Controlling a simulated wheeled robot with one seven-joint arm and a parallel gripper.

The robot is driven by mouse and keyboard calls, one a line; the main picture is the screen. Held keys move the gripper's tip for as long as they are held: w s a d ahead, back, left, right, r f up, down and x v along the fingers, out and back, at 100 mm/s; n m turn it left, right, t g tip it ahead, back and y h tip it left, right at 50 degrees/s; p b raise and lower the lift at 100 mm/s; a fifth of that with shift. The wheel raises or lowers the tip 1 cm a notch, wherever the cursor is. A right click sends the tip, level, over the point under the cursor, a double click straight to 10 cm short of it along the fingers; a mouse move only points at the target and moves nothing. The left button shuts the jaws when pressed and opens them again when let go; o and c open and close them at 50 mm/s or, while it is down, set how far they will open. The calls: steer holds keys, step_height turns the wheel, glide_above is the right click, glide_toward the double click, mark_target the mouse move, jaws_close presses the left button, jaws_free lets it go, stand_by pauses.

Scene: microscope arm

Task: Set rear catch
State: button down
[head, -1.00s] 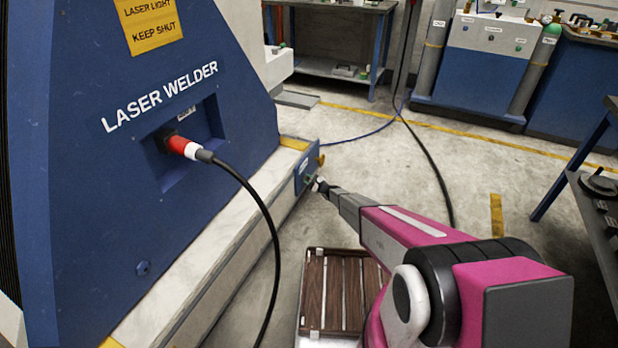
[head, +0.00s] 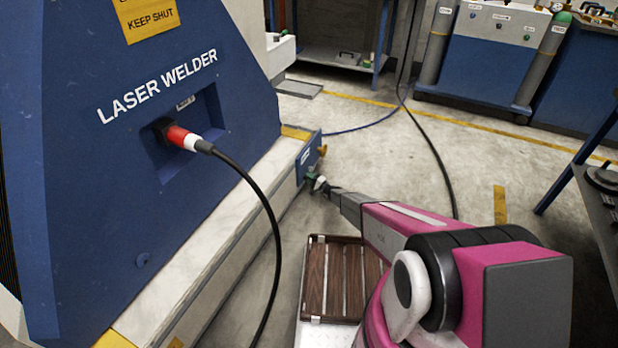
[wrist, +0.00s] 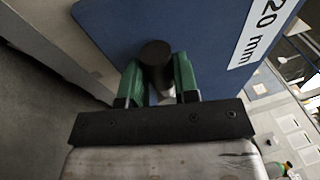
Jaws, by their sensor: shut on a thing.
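In the wrist view, a dark round knob (wrist: 156,54) stands out from a blue panel (wrist: 215,25) with a white "20 mm" label (wrist: 262,35). The green fingers of my gripper (wrist: 158,76) are on either side of the knob and shut on it. A pale shank shows below the knob, between the fingers. In the head view, my gripper (head: 317,183) is at the blue end plate (head: 311,152) of the laser welder's pale base. The knob is too small to make out there. I cannot tell whether it is the rear catch.
The blue laser welder (head: 150,80) fills the left, with a red-and-white plug (head: 183,137) and a black cable (head: 262,195) hanging to the floor. A wooden slatted platform (head: 342,280) lies below my arm. A dark bench (head: 598,215) stands right. Open floor lies beyond my gripper.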

steer(key=shift+f+n, duration=0.25)
steer(key=shift+n, duration=0.15)
steer(key=c, duration=0.9)
jaws_free()
steer(key=shift+o, duration=0.2)
